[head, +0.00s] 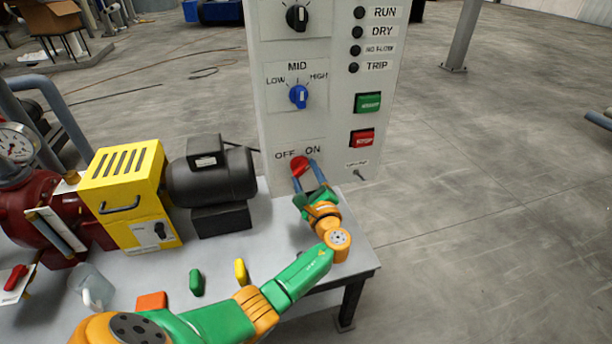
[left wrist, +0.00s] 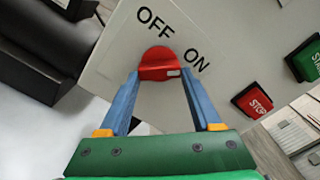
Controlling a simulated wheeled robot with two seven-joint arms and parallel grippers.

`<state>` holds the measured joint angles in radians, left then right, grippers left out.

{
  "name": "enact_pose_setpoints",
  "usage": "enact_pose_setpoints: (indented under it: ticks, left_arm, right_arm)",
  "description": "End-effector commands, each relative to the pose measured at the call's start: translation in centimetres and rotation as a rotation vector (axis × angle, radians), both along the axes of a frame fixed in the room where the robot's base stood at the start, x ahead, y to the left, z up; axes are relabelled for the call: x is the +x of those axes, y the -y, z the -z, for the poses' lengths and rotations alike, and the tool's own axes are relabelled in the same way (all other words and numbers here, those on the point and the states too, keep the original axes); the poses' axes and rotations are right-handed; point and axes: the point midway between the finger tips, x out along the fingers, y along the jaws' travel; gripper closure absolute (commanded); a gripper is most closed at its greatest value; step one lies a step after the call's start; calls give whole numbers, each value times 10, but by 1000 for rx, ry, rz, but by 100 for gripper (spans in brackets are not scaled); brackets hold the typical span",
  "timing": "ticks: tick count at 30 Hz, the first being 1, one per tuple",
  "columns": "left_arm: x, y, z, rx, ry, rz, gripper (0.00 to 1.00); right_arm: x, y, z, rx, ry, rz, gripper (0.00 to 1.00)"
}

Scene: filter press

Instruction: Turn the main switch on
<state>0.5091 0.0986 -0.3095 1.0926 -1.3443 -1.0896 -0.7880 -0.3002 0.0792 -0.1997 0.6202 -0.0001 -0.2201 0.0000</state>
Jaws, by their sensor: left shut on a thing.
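The main switch is a red knob (head: 299,164) low on the front of the grey control panel (head: 277,118), under the words OFF and ON. My left gripper (head: 306,172) reaches up to it from below, with a blue finger on each side. In the left wrist view the fingers (left wrist: 160,78) are shut on the red knob (left wrist: 158,61). A small white mark shows on the knob's side nearer the word ON. The fingers hide part of the knob, so its exact angle is hard to tell. My right gripper is not in view.
Above the switch are a blue LOW-MID-HIGH knob (head: 298,96) and a black knob (head: 297,17). A green button (head: 368,103) and red stop button (head: 362,138) are to the right. A motor (head: 212,172) and yellow box (head: 128,190) stand left on the bench (head: 265,222).

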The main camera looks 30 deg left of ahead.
Motion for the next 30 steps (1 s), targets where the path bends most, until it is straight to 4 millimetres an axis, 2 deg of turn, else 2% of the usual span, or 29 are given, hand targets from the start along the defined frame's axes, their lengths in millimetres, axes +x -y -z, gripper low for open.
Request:
enact_pose_setpoints:
  ticks: [2, 3, 5, 6, 14, 24, 30]
  left_arm:
    - [0, 0, 0, 2, -2, 0, 91]
    - [0, 0, 0, 2, -2, 0, 24]
    - [0, 0, 0, 1, -2, 0, 8]
    - [0, 0, 0, 1, -2, 0, 5]
    - [-1, 1, 0, 1, -1, 0, 5]
    - [-40, 48, 3, -2, -1, 2, 5]
    - [-46, 54, 1, 1, -2, 0, 5]
  right_arm:
    - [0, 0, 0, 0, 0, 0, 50]
    - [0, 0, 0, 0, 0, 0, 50]
    - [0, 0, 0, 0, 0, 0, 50]
    - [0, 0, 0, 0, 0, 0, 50]
    - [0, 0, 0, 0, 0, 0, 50]
    - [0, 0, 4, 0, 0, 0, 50]
    - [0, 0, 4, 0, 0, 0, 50]
